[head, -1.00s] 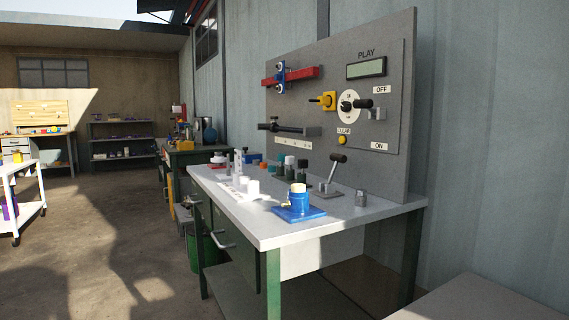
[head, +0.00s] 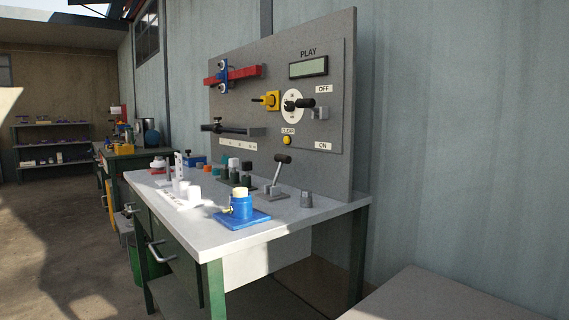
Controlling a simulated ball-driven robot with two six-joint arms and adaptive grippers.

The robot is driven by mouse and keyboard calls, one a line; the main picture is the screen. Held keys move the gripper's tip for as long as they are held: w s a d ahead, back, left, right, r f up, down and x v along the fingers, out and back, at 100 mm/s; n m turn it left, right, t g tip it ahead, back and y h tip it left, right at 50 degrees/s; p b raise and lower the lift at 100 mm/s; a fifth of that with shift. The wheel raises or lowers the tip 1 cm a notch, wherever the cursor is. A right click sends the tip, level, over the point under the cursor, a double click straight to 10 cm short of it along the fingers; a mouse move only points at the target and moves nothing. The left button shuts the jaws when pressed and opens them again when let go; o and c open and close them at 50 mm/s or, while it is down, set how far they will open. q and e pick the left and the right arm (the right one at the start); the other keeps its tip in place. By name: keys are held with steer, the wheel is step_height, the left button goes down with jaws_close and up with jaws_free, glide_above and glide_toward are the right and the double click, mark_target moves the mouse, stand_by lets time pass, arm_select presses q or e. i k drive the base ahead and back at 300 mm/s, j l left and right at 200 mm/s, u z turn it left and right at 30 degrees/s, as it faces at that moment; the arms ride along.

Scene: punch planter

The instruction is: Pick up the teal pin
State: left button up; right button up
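A small teal piece (head: 226,160), perhaps the teal pin, stands towards the back of the white-topped workbench (head: 262,229), near the foot of the grey panel. It is small and partly hidden behind a white-topped peg (head: 234,164), so its exact shape is hard to tell. Neither of my grippers is in view.
A blue block with a cream-topped cylinder (head: 241,207) stands near the bench's front. A black-knobbed lever (head: 278,173) and a grey knob (head: 306,199) are to its right. White fixtures (head: 186,190) stand left. The grey panel (head: 330,175) closes off the back.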

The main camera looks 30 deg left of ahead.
mark_target(225, 159)
steer(key=j+z, duration=0.3)
steer(key=j, duration=0.3)
steer(key=i+j+z, duration=0.1)
steer(key=j+z, duration=0.2)
steer(key=j, duration=0.35)
steer(key=k+j+z, duration=0.1)
steer(key=j+z, duration=0.25)
steer(key=j, duration=0.3)
steer(key=k+j+z, duration=0.1)
steer(key=j+z, duration=0.2)
steer(key=j, duration=0.3)
